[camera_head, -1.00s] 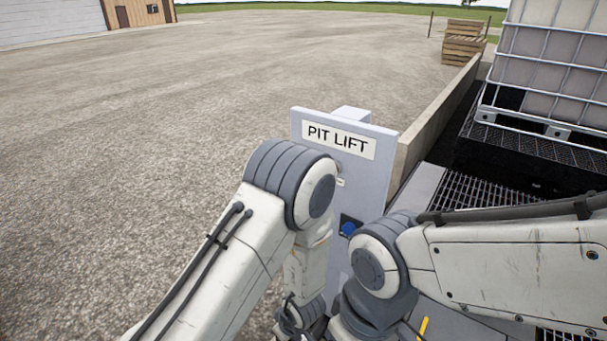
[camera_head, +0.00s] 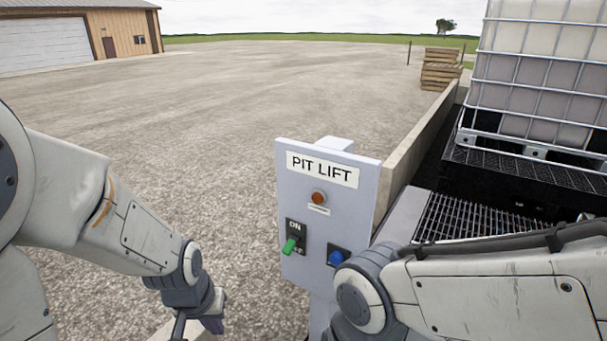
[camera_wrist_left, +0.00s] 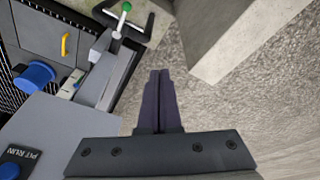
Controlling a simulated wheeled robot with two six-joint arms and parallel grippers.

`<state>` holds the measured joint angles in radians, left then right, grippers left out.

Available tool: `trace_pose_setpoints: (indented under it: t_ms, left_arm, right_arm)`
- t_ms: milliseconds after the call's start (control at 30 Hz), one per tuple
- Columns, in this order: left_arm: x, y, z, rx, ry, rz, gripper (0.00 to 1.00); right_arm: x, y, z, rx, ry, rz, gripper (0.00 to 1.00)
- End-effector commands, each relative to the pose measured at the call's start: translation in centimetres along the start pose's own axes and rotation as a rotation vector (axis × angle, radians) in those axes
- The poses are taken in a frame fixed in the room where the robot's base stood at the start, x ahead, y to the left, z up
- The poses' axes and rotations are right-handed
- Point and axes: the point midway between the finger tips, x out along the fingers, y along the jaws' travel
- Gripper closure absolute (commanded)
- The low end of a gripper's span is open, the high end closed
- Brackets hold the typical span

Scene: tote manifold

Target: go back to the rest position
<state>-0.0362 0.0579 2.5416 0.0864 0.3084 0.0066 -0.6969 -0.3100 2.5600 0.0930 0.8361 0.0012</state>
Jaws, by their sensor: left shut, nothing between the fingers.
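My left gripper (camera_head: 212,322) is at the lower left of the head view, left of the pit lift panel and apart from it. In the left wrist view its fingers (camera_wrist_left: 160,90) are together with nothing between them, above gravel and beside a concrete edge. The grey PIT LIFT panel (camera_head: 285,160) stands upright in the middle of the head view. It carries an amber lamp (camera_head: 318,197), a green-tipped switch (camera_head: 290,246) under the word ON, and a blue knob (camera_head: 336,258). My right arm crosses the lower right; its gripper is out of view.
A low concrete wall (camera_head: 425,130) runs back from the panel. Right of it are metal grating (camera_head: 470,217) and a caged tank (camera_head: 540,75). Wooden pallets (camera_head: 440,70) stand far back. In the wrist view, a blue knob (camera_wrist_left: 35,75) and a green-tipped handle (camera_wrist_left: 126,6) show. Open gravel lies left.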

Motion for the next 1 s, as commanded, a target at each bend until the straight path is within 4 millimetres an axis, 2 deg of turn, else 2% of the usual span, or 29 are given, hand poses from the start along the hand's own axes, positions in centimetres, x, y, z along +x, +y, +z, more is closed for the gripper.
trace_pose_setpoints:
  t_ms: [100, 133, 367, 567, 800, 900, 1000]
  left_arm:
    - [-1.4, -1.7, 0.7, 0.051, 0.003, -0.036, 1.0]
    - [-1.6, -1.5, 0.9, 0.069, -0.002, -0.036, 1.0]
    - [-2.8, 2.5, 2.5, 0.188, -0.041, 0.005, 1.0]
    - [-4.4, 6.0, 4.8, 0.314, -0.082, 0.041, 1.0]
    - [-7.6, 10.4, 10.0, 0.541, -0.157, 0.097, 1.0]
    - [-8.6, 11.3, 11.9, 0.617, -0.187, 0.113, 1.0]
    - [-9.3, 11.7, 13.1, 0.66, -0.204, 0.12, 1.0]
  right_arm:
    - [0.0, 0.0, 0.0, 0.0, 0.0, 0.0, 0.5]
    - [0.0, 0.0, 0.0, 0.0, 0.0, 0.0, 0.5]
    - [0.1, 0.0, 0.0, 0.0, 0.0, 0.0, 0.5]
    - [0.1, 0.0, 0.0, 0.0, 0.0, 0.0, 0.5]
    - [0.2, 0.0, 0.0, 0.0, 0.0, 0.0, 0.5]
    - [0.2, 0.0, 0.0, 0.0, 0.0, 0.0, 0.5]
    - [0.2, 0.0, 0.0, 0.0, 0.0, 0.0, 0.5]
